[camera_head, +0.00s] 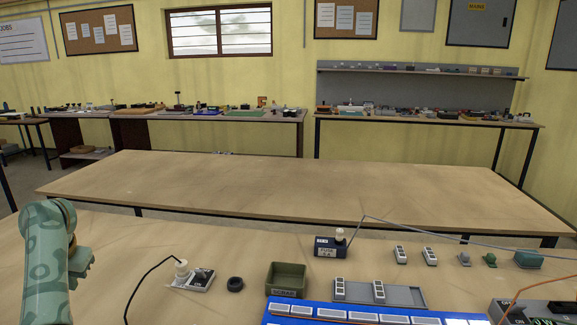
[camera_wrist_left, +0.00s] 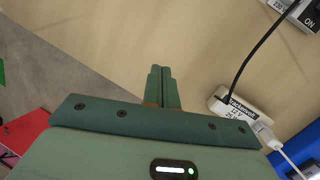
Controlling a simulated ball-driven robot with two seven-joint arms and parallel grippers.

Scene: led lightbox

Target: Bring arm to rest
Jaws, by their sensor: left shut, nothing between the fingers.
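My left arm (camera_head: 45,262) is green and stands at the left edge of the near table in the head view. Its gripper (camera_head: 82,262) shows small beside the arm, over the bare left part of the table. In the left wrist view the two green fingers of my left gripper (camera_wrist_left: 161,75) are together, with nothing between them. Bare wood lies beyond the fingertips. My right arm and gripper are not in view.
A switch block (camera_head: 195,279) with a black cable lies right of my left gripper. A black ring (camera_head: 235,284), green bin (camera_head: 287,278), grey tray (camera_head: 395,296) and blue board (camera_head: 350,314) follow rightward. The far table (camera_head: 290,185) is clear.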

